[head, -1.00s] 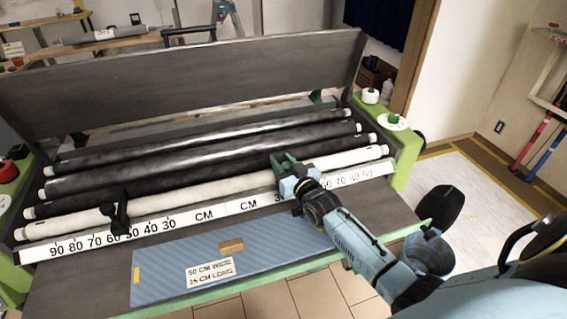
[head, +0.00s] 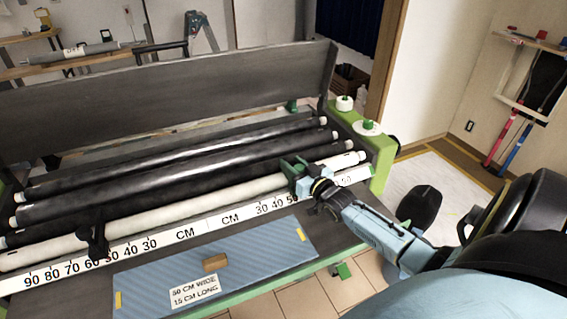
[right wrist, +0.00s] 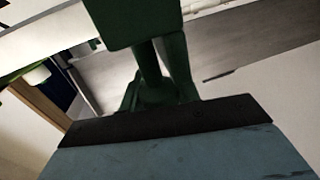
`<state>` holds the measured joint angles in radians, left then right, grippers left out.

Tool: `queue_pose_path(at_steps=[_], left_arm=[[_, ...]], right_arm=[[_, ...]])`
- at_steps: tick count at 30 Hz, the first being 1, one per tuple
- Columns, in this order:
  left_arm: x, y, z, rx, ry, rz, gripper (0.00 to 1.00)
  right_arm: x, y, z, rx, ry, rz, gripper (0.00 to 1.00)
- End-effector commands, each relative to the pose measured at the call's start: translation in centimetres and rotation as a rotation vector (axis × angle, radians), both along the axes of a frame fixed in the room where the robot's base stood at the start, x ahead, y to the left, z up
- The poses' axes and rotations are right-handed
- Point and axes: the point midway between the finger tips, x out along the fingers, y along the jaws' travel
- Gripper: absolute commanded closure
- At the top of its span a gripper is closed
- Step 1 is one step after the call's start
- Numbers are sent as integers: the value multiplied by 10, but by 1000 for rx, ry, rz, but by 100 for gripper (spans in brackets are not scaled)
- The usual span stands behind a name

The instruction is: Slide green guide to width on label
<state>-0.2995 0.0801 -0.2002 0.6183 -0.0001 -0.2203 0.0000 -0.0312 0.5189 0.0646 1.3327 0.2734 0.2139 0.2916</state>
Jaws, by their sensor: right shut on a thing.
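The label (head: 195,291) reads "50 CM WIDE 15 CM LONG" and lies on the blue sheet at the front of the table. The green guide (head: 288,168) sits on the ruler strip (head: 205,229), over the right half of the scale. My right gripper (head: 299,179) is shut on it, and 30, 40 and 50 show just left of the gripper. The marks under the gripper are hidden. In the right wrist view the green guide (right wrist: 150,65) fills the space before the jaws. A black guide (head: 95,238) stands near 60 to 50 on the left half. My left gripper is out of view.
A white roller (head: 200,198) and black rollers (head: 180,167) lie behind the ruler, before a tall dark panel (head: 180,95). A small brown block (head: 215,262) rests on the blue striped sheet (head: 270,242). A green end frame (head: 378,160) closes the right side.

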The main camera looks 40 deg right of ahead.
Motion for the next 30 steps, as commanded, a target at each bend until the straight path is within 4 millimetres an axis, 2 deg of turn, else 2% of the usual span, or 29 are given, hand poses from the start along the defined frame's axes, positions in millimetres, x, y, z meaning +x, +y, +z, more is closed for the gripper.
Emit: queue_pose_path(at_steps=[5,6,11,22,26,30], left_arm=[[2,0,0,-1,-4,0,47],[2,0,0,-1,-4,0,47],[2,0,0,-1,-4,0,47],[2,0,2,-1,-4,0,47],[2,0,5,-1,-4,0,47],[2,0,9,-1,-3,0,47]], right_arm=[[0,1,-2,5,6,0,100],[0,1,-2,5,6,0,66],[0,2,-2,4,5,1,46],[-5,3,-1,2,4,2,46],[-20,5,-1,3,5,2,46],[-48,8,-1,3,6,2,46]])
